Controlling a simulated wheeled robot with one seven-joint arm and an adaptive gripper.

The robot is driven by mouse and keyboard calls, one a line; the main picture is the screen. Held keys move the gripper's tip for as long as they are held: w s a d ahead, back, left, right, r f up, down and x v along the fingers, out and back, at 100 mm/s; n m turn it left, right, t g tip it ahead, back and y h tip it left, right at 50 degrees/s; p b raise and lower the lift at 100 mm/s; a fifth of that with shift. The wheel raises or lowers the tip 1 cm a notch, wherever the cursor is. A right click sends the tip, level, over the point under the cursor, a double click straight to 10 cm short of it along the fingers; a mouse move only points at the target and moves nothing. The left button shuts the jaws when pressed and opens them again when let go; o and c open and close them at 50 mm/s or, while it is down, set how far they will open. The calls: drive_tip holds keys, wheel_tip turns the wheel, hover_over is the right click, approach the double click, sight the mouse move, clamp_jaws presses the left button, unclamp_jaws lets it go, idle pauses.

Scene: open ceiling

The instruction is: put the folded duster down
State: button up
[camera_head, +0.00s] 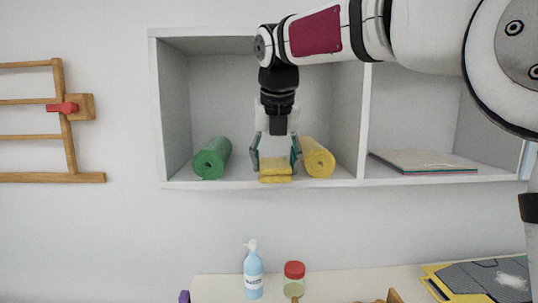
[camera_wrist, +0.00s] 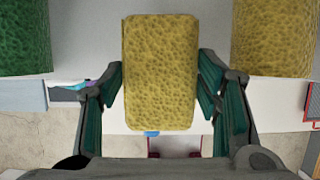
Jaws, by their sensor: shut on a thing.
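The folded duster (camera_head: 275,171) is a yellow, textured, layered block at the front of the left shelf compartment (camera_head: 240,184). My gripper (camera_head: 275,162) points down from above, with one finger on each side of the duster, shut on it. In the wrist view the duster (camera_wrist: 160,72) lies lengthwise between the fingers (camera_wrist: 160,88). Its underside is close to the shelf board; I cannot tell whether it touches. It sits between a green roll (camera_head: 212,158) on the left and a yellow roll (camera_head: 317,158) on the right, apart from both.
The right compartment holds a flat stack of sheets (camera_head: 425,162). A wooden rack (camera_head: 62,120) hangs at left.

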drive_tip(key=w+p, duration=0.1)
drive_tip(key=w, duration=0.5)
drive_tip(key=shift+w, duration=0.35)
drive_tip(key=shift+s+f, duration=0.2)
drive_tip(key=shift+w, duration=0.1)
drive_tip(key=shift+f, duration=0.2)
drive_tip(key=o, duration=1.2)
drive_tip(key=shift+c, duration=0.2)
drive_tip(key=shift+r, duration=0.15)
